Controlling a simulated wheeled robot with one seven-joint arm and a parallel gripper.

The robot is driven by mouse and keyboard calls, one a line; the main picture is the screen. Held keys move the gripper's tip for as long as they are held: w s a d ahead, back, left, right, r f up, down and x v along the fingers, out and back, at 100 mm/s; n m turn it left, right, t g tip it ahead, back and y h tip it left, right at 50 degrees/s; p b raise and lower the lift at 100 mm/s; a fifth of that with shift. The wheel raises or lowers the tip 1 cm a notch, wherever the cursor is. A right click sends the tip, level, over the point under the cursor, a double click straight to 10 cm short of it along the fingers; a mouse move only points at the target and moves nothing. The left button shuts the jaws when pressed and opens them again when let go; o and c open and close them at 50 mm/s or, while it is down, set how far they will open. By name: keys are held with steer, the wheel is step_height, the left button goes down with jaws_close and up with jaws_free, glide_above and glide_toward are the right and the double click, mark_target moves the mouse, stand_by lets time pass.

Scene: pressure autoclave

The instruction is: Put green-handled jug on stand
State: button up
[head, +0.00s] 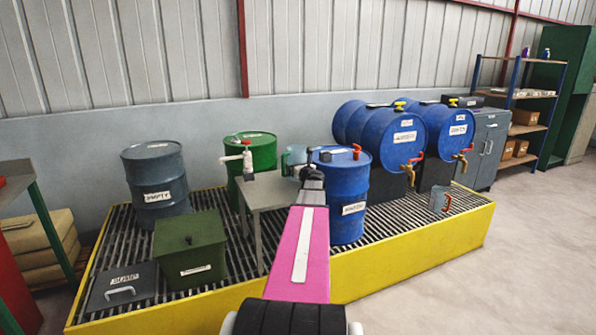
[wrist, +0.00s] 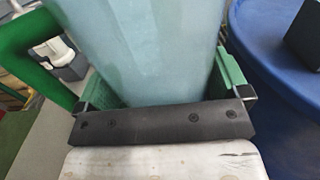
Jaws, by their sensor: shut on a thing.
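The green-handled jug is a pale, see-through blue-green vessel (wrist: 150,50); its thick green handle (wrist: 25,45) shows at the left in the wrist view. In the head view the jug (head: 294,156) is partly hidden behind my gripper (head: 305,172). My gripper (wrist: 166,88) is shut on the jug's body, with a green-padded finger on each side. The stand, a small grey table (head: 268,188), is left of my gripper in the head view. The jug is at or above the stand's right end; I cannot tell whether its base touches the top.
A blue drum (head: 345,195) stands close to the right of my gripper. A green drum (head: 258,152) with a white pump (head: 246,157) is behind the stand. An orange-handled jug (head: 437,200) stands under the taps on the right.

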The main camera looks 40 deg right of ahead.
steer(key=shift+f, duration=0.8)
steer(key=o, duration=0.6)
steer(key=shift+f, duration=0.15)
steer(key=shift+s+a, duration=0.1)
steer(key=shift+s, duration=0.15)
steer(key=v, duration=1.1)
steer(key=shift+s, duration=0.25)
